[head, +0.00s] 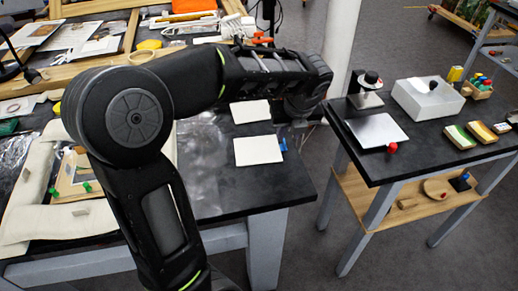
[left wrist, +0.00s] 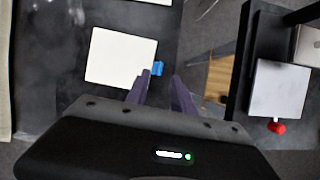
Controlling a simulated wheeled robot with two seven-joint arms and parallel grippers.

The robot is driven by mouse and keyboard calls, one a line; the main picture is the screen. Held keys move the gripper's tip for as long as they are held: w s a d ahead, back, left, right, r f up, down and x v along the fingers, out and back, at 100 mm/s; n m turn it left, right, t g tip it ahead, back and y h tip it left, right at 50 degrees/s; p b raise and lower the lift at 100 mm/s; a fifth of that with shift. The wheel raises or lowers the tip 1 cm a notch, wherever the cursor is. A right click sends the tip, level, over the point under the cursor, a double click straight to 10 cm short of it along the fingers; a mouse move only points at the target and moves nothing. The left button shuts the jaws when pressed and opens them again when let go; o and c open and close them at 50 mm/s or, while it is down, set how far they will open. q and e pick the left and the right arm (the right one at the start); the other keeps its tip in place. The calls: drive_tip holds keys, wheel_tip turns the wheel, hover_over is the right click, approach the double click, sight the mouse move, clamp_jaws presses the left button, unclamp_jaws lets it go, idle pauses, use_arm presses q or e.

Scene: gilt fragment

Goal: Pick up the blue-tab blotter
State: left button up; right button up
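The blue-tab blotter is a cream-white square sheet (head: 258,151) lying flat near the right edge of the dark table, with a small blue tab on its right side. It also shows in the left wrist view (left wrist: 118,57), with its blue tab (left wrist: 158,68) just beyond my fingertips. My left gripper (left wrist: 160,82) is open, its two purple-grey fingers apart with nothing between them. In the head view its wrist hangs by the table's right edge, and the fingers are hard to make out. My right gripper is not in view.
Another white sheet (head: 250,111) lies just behind the blotter. Frames and tools crowd the table's left and back.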

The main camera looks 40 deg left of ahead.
sight(284, 141)
use_arm(q)
drive_tip(key=shift+f, duration=0.2)
drive_tip(key=x, duration=0.5)
drive_tip(key=shift+a, duration=0.25)
drive_tip(key=shift+c, duration=0.4)
clamp_jaws()
idle(0.4)
